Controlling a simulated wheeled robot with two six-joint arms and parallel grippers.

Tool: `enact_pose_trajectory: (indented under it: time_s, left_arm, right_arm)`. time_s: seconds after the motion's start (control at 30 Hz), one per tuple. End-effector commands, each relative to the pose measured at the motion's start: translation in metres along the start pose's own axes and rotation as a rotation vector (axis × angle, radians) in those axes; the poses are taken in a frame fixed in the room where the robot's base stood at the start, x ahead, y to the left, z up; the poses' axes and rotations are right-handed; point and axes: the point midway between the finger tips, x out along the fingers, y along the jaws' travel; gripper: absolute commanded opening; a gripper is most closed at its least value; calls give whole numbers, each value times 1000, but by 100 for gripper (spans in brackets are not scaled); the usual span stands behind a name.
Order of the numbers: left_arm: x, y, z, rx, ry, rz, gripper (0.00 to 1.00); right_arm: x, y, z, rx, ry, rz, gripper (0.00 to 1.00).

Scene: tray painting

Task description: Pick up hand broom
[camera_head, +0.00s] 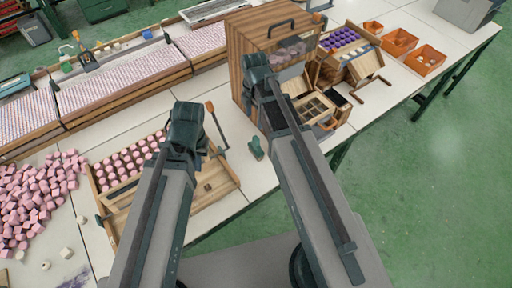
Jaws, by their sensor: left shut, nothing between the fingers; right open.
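A tool with an orange handle (210,107) and a thin dark shaft lies just right of my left gripper, by the tray's right end; it may be the hand broom, but I cannot tell for sure. Another orange-handled tool (76,37) stands at the far left in a dark holder. My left gripper (187,112) is shut and empty above the right part of the wooden tray (222,190). My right gripper (256,66) is open, in front of the wooden cabinet (240,55); its fingers hide part of it.
Pink blocks fill part of the tray, and a loose pink pile (35,195) lies at left. A small green object (256,148) sits between my arms. Divided wooden boxes (340,45) and orange bins (398,42) stand at right. The table's front edge is close to my arms.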

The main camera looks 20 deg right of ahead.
Motion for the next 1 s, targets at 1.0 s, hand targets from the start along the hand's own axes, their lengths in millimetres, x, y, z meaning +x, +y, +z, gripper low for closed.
enact_pose_trajectory:
  time_s: [1.0]
  left_arm:
    - [86,8,-5,-2,0,0,0]
  right_arm:
    - [87,0,0,3,0,0,72]
